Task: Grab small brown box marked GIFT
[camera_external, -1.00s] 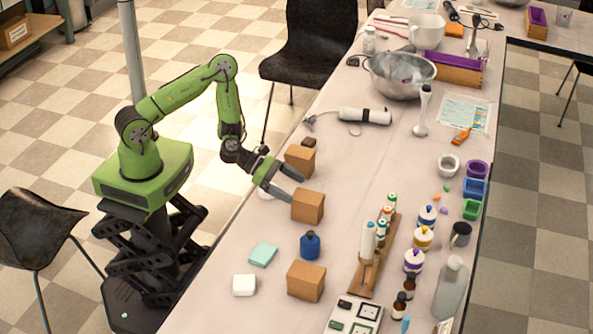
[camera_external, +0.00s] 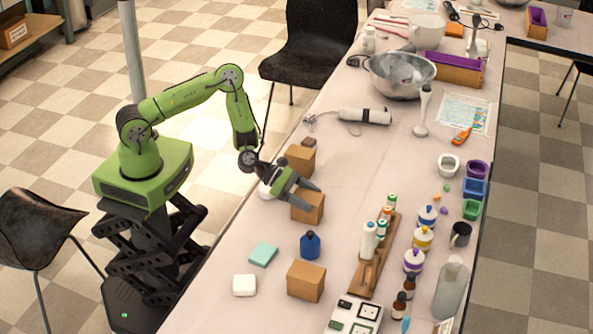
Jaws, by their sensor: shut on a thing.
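Several brown boxes stand along the table's near edge; no GIFT lettering is readable on any at this size. My gripper (camera_external: 313,198) reaches down over the middle brown box (camera_external: 311,215) and is shut on it, its fingers covering the box's upper part. The box appears to be still at table level; I cannot tell whether it is lifted. A far brown box (camera_external: 303,163) stands just behind, close to the gripper. A front brown box (camera_external: 305,282) stands apart, nearer the camera. A small dark brown piece (camera_external: 309,142) shows by the far box.
A blue bottle (camera_external: 310,246), a teal block (camera_external: 263,254) and a white block (camera_external: 244,285) lie nearby. A wooden rack with bottles (camera_external: 362,279) stands to the right. The table between boxes and rack is partly clear.

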